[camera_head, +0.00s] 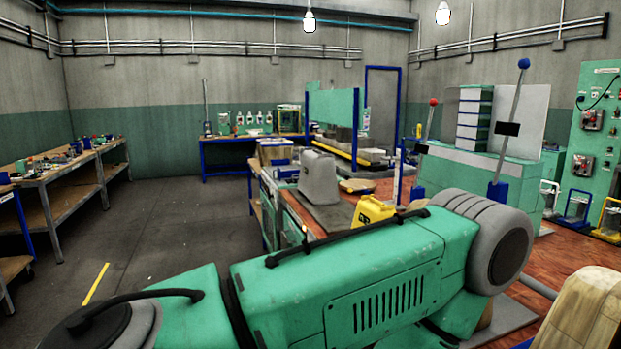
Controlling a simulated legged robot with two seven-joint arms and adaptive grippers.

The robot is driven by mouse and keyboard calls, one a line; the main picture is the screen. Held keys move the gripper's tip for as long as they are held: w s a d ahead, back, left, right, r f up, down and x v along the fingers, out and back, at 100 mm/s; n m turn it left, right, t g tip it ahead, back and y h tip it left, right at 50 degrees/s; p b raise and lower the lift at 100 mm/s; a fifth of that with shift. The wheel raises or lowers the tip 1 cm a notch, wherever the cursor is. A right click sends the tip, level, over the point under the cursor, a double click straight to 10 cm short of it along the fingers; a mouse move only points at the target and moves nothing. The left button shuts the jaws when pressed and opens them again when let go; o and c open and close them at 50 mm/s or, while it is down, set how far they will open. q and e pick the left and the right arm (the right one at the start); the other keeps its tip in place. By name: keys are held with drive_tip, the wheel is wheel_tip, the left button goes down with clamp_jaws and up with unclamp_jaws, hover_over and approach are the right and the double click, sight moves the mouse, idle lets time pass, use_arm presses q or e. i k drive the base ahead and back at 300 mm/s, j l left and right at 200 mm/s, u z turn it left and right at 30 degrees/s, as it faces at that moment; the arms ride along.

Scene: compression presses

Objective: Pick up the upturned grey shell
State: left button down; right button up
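A grey shell (319,178) stands on a dark grey flat plate (328,215) on the wooden-topped workbench, near the middle of the view. It is a tapered, box-like form with a narrower top; whether it is hollow underneath cannot be seen. My large green and grey arm crosses the foreground from the left and hides the near part of the bench. Neither my left nor my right gripper shows in the view, and nothing is seen touching the shell.
A yellow object (372,212) stands just right of the plate, partly behind my arm. A cardboard-coloured box (275,152) is behind the shell. A press with a blue-knobbed lever (508,130) stands to the right. Open floor (165,215) lies left of the bench.

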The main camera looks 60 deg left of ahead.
sight(317, 180)
drive_tip(key=u, duration=2.05)
